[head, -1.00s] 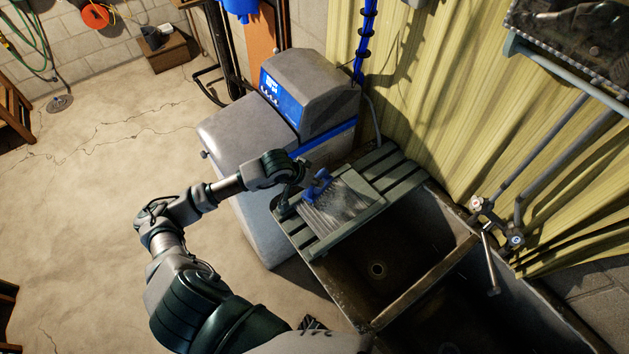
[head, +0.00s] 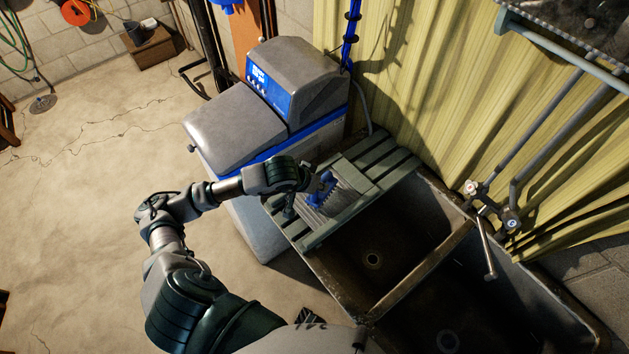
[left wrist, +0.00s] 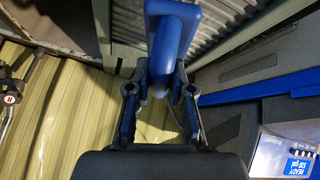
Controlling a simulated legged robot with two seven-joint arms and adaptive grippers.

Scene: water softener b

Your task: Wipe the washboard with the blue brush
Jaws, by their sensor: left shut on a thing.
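The blue brush (head: 322,187) is over the ribbed washboard (head: 338,204), which lies on a slatted board across the sink's end. In the left wrist view the blue brush (left wrist: 172,45) is between the fingers, and the ribbed washboard (left wrist: 235,25) shows beside it. My left gripper (head: 311,186) is shut on the brush's handle; its fingers also show in the left wrist view (left wrist: 160,100). Whether the bristles touch the washboard cannot be told.
The grey slatted board (head: 398,160) bears the washboard. A double sink (head: 385,225) with a faucet (head: 490,215) lies to the right. The grey water softener (head: 235,130) stands behind my left arm. A yellow curtain (head: 430,80) hangs behind.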

